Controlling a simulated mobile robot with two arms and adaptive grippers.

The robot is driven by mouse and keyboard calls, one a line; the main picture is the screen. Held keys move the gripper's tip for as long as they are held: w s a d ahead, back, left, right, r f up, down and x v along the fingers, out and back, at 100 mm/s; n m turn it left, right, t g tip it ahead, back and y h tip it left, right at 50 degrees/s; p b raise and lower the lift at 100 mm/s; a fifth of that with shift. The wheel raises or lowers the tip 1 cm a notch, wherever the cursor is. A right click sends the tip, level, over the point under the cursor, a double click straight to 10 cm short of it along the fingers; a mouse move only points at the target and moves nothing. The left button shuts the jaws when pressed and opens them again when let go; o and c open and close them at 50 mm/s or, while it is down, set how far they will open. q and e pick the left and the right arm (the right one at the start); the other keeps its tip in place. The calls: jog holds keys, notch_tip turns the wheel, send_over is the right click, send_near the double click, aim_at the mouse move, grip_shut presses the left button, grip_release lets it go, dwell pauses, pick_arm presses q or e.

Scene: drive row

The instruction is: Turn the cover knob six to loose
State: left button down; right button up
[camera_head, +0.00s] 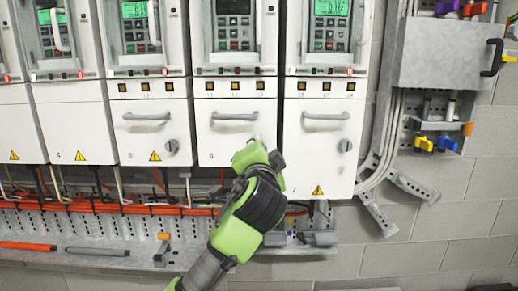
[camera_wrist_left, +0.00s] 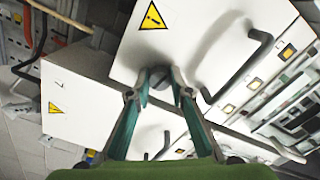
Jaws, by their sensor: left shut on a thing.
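Cover six (camera_head: 212,150) is a white panel in the middle of the drive row, with a grey bar handle (camera_head: 235,116). It looks closed. My left gripper (camera_head: 262,150) is at its lower right corner and hides its knob in the head view. In the left wrist view, the two fingers (camera_wrist_left: 159,85) are shut on the round grey cover knob six (camera_wrist_left: 158,74), one on each side. The cover's handle (camera_wrist_left: 247,66) and yellow warning triangle (camera_wrist_left: 154,17) show there too. I cannot tell which way the knob points. My right gripper is not in view.
Cover seven (camera_head: 320,165) has its own knob (camera_head: 345,145), close right of my arm; cover five's knob (camera_head: 171,146) is to the left. Orange cables (camera_head: 100,208) run below. Loose rods (camera_head: 97,251) lie on a ledge. A grey box (camera_head: 445,60) hangs at right.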

pick_arm(q)
jog(key=c, duration=1.8)
grip_release()
jog(key=shift+r, duration=0.1)
jog(key=shift+s, duration=0.1)
jog(key=s, duration=1.2)
